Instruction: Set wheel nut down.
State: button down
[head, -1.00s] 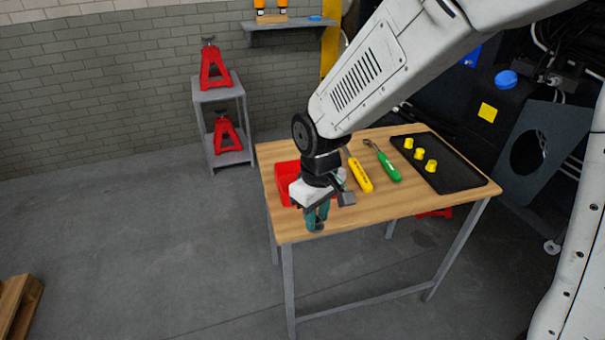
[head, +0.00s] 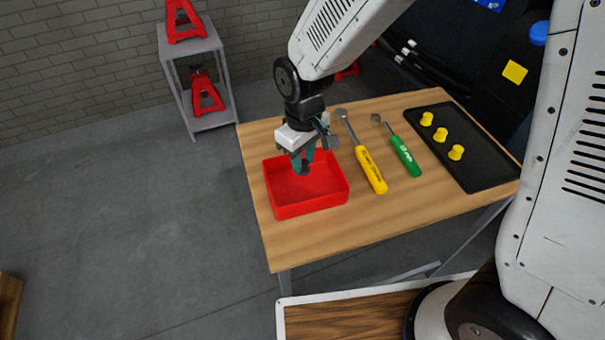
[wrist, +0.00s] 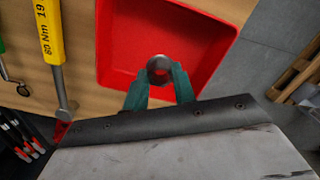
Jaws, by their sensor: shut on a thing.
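My gripper (head: 303,170) is over the red tray (head: 307,207) on the wooden table. In the wrist view its two teal fingers (wrist: 160,88) are shut on a small round metal wheel nut (wrist: 159,64). The nut has a dark opening and shows against the floor of the red tray (wrist: 225,45). In the head view the nut is a small dark shape (head: 305,170) at the fingertips. How high it is above the tray floor is hard to tell.
A yellow torque wrench (head: 371,172) and a green-handled wrench (head: 404,155) lie right of the tray. A black mat (head: 478,178) with yellow caps (head: 441,135) lies farther right. Bare wood (head: 330,232) is in front of the tray.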

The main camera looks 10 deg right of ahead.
jog(key=shift+d+f, duration=0.15)
jog(key=shift+f, duration=3.2)
jog(key=shift+f, duration=0.15)
jog(key=c, duration=1.1)
grip_release()
jog(key=shift+c, duration=0.2)
